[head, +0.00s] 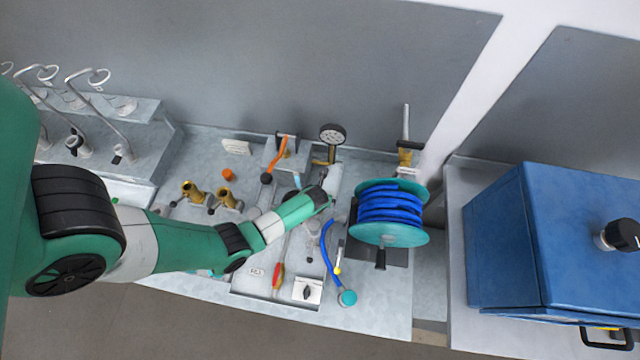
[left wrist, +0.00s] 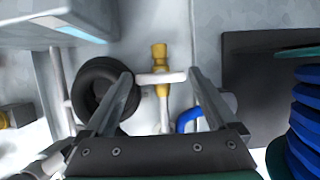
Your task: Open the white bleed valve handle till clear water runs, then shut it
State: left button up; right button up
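The white valve handle (left wrist: 148,78) shows in the left wrist view as a short pale bar lying across a brass valve body (left wrist: 159,54) on a thin pale pipe. My left gripper (left wrist: 161,80) is open, with one finger on each side of the handle. The bar's ends lie close to the fingers; I cannot tell if they touch. In the head view my left gripper (head: 322,198) is over the middle of the bench and hides the handle. No running water shows. My right gripper is not in view.
A black ring-shaped part (left wrist: 97,92) sits right by the left finger. A teal reel with blue hose (head: 388,212) stands to the right of the gripper, with a blue cabinet (head: 560,240) farther right. A round gauge (head: 332,134) and an orange lever (head: 277,154) stand behind.

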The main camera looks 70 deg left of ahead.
pick_arm(q)
jog(key=c, duration=1)
jog(key=shift+n, duration=0.3)
jog(key=n+g, duration=0.1)
jog(key=n, duration=0.1)
jog(key=shift+w+n+y, duration=0.15)
jog(key=shift+n+y, duration=0.15)
jog(key=shift+n, duration=0.1)
jog(key=n+g+b, duration=0.1)
jog(key=n, duration=0.2)
jog(key=shift+w+f+n+g, duration=0.1)
jog(key=shift+n+g, duration=0.2)
jog(key=n+g+b, duration=0.2)
jog(key=n+b, duration=0.1)
jog(key=n, duration=0.2)
jog(key=shift+w, duration=0.1)
jog(key=n+h+b, duration=0.1)
jog(key=n, duration=0.1)
jog(key=n+g+b, duration=0.1)
jog(key=n, duration=0.1)
jog(key=shift+a+n+h+b, duration=0.1)
jog(key=shift+n+h+b, duration=0.2)
jog(key=shift+h+b, duration=0.1)
